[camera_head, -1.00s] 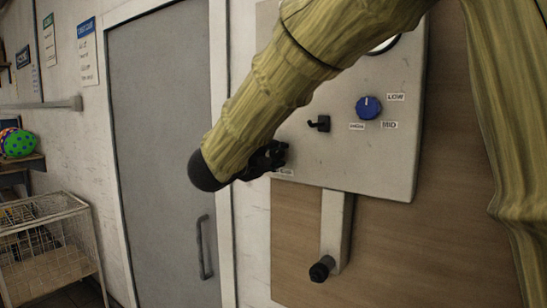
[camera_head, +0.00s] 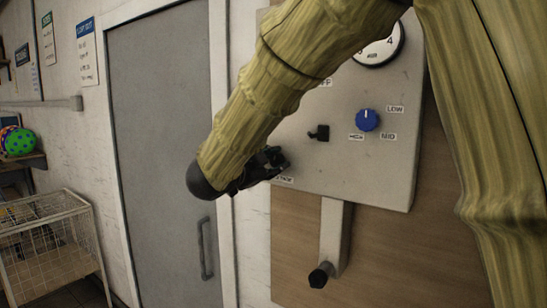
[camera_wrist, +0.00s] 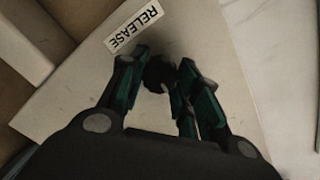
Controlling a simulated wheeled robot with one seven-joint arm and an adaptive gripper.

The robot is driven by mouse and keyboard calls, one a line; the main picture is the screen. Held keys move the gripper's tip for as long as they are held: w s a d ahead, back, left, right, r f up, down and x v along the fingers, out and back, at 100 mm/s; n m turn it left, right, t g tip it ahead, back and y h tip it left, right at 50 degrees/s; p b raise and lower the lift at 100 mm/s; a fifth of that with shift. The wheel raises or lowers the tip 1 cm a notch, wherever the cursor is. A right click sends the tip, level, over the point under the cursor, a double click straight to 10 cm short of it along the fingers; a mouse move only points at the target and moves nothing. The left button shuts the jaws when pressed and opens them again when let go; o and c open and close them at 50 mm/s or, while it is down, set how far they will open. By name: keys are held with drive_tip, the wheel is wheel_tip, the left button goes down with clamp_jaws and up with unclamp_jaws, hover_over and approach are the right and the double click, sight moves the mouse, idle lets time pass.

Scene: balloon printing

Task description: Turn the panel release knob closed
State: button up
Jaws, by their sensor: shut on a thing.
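The release knob (camera_wrist: 160,74) is a small dark knob on the pale panel (camera_head: 365,165), beside a white RELEASE label (camera_wrist: 134,25) in the wrist view. My gripper (camera_wrist: 162,85) has its fingers on both sides of the knob and is shut on it. In the head view my gripper (camera_head: 264,165) is at the lower left corner of the panel, and the knob is hidden behind it. The knob's turned position cannot be told.
A blue dial (camera_head: 367,120) marked LOW and MID, a black switch (camera_head: 320,133) and a round gauge (camera_head: 383,48) are on the panel. A black-tipped nozzle (camera_head: 320,275) projects below. A grey door (camera_head: 165,150) and a wire cart (camera_head: 48,245) stand left.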

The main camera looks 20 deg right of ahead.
drive_tip(key=shift+n, duration=0.5)
drive_tip(key=shift+f+p, duration=0.1)
drive_tip(key=shift+p, duration=0.2)
drive_tip(key=o, duration=1.1)
drive_tip(key=shift+c, duration=0.2)
drive_tip(key=shift+s+a, duration=0.1)
drive_tip(key=shift+a, duration=0.05)
drive_tip(key=v, duration=1.1)
drive_tip(key=shift+s+a, duration=0.2)
drive_tip(key=shift+a, duration=0.1)
